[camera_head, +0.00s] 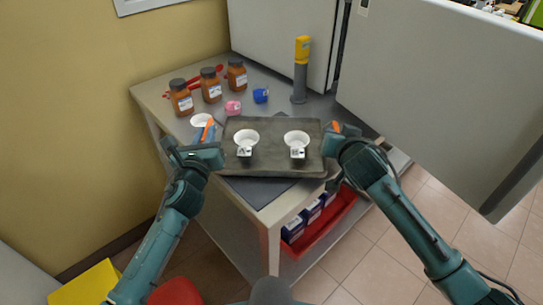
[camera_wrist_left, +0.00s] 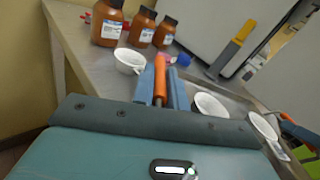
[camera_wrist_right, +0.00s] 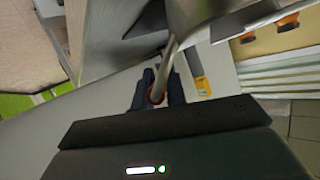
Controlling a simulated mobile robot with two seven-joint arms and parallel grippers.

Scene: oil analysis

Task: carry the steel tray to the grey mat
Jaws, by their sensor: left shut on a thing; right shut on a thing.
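The steel tray (camera_head: 270,166) is dark and roughly level over the table, carrying two white cups (camera_head: 247,137) (camera_head: 297,138), each with a small marked white block in front. My left gripper (camera_head: 210,138) is shut on the tray's left handle; its orange grip shows between the fingers in the left wrist view (camera_wrist_left: 160,80). My right gripper (camera_head: 342,136) is shut on the right handle, whose bent metal bar shows in the right wrist view (camera_wrist_right: 170,62). A dark grey mat (camera_head: 258,190) shows below the tray's front edge; the tray hides the rest. I cannot tell whether they touch.
Several brown jars (camera_head: 210,85) stand at the back left of the table. Another white cup (camera_head: 201,120) is close to my left gripper. Pink (camera_head: 233,108) and blue (camera_head: 261,95) items and a yellow-topped grey stand (camera_head: 300,70) are behind the tray. A red bin (camera_head: 325,225) is underneath.

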